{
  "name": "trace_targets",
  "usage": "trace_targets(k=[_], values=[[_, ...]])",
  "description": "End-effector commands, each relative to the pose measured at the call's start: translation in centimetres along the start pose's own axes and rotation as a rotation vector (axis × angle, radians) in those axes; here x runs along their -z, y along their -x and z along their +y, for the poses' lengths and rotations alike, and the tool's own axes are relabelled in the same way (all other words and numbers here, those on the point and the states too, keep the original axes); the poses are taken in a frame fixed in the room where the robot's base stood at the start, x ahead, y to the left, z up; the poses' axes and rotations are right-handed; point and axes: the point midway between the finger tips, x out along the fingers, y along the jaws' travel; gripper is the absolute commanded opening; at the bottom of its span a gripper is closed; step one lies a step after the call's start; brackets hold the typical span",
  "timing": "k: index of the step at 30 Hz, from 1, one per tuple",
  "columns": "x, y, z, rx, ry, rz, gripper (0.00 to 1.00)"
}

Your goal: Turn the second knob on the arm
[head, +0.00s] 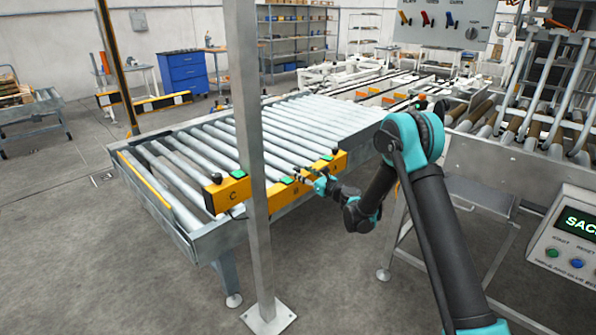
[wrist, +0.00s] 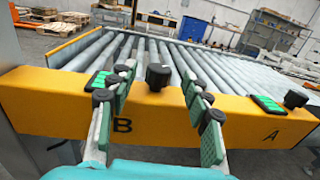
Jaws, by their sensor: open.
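A yellow bar, the arm with the letters A, B and C, runs along the conveyor's near end; it shows in the wrist view (wrist: 50,95) and the head view (head: 275,195). In the wrist view a black knob (wrist: 158,77) stands on it near the B, and another knob (wrist: 294,99) stands near the A. In the head view a knob (head: 216,178) stands by the C. My gripper (wrist: 157,76) is open, one finger on each side of the knob near the B. Gaps show between the fingers and that knob. The head view shows my gripper (head: 312,180) small at the bar.
Green buttons sit beside the knobs, such as one near the A (wrist: 268,104). A grey post (head: 250,150) stands in front of the bar. The roller conveyor (head: 300,120) lies beyond it. A control box (head: 565,245) stands at the right.

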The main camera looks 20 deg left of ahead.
Motion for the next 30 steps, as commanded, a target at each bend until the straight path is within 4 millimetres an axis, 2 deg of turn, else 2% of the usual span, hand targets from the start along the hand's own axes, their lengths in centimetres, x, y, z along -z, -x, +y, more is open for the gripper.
trace_targets(k=[1,6,12,17,26,30], values=[[0.0,1.2,-0.1,0.003,0.000,0.000,0.49],[0.0,4.5,-0.1,0.002,0.000,0.000,0.49],[0.0,7.0,0.0,0.001,0.000,0.000,0.49],[0.0,7.7,0.0,0.001,0.000,0.000,0.49],[-0.1,7.7,0.0,0.001,0.004,0.001,0.49],[-1.0,8.8,-0.3,-0.001,0.082,0.027,0.49]])
